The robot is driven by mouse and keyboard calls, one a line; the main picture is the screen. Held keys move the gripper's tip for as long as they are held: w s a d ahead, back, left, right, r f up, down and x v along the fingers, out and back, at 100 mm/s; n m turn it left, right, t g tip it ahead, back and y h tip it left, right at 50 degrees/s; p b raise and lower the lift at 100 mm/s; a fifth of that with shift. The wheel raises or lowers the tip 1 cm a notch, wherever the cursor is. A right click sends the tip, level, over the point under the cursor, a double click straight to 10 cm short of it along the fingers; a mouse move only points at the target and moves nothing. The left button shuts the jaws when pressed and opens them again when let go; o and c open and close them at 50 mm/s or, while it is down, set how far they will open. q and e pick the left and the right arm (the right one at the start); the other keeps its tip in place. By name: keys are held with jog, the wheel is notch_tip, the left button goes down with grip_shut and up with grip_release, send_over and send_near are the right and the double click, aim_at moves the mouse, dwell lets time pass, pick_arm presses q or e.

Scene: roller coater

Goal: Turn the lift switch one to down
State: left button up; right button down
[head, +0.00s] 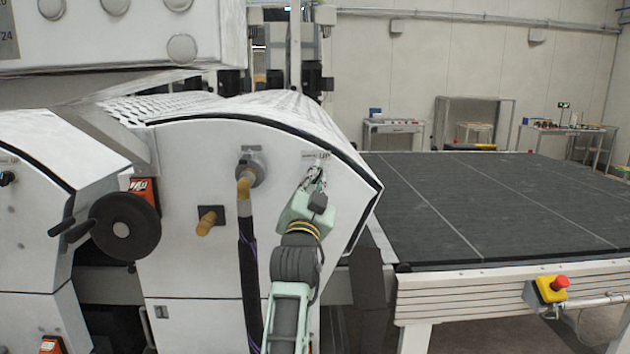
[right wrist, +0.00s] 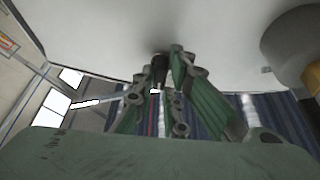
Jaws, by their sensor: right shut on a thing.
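The lift switch sits on the white side panel (head: 200,165) of the roller coater, just under a small printed label (head: 316,155). In the head view my right gripper (head: 317,178) is at the switch and mostly covers it. In the right wrist view the lift switch (right wrist: 159,68) is a small dark knob on the panel. The fingertips of my right gripper (right wrist: 160,76) are on either side of it and closed on it. Which way the switch points cannot be told. My left gripper is not in view.
A hose fitting (head: 250,170) with a dark hose and a brass-coloured knob (head: 207,220) stick out left of my right arm. A black handwheel (head: 124,226) is further left. A dark conveyor bed (head: 480,205) with a yellow-and-red emergency stop (head: 550,289) lies to the right.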

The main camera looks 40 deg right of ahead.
jog(key=shift+s+d+r+n+t+y+p, duration=0.1)
jog(key=shift+n+t+y+p, duration=1.3)
jog(key=shift+n, duration=1.4)
jog(key=shift+s+d+f+n+t+y+p, duration=0.1)
jog(key=shift+n+t+y+p, duration=0.55)
jog(key=shift+n+p, duration=1.8)
jog(key=shift+s+d+r+n+t+y+p, duration=0.1)
jog(key=shift+n+t+y+p, duration=0.9)
jog(key=shift+n, duration=2.15)
jog(key=shift+g+y+p, duration=0.35)
jog(key=c, duration=1.8)
grip_release()
jog(key=shift+w, duration=0.1)
jog(key=v, duration=1.2)
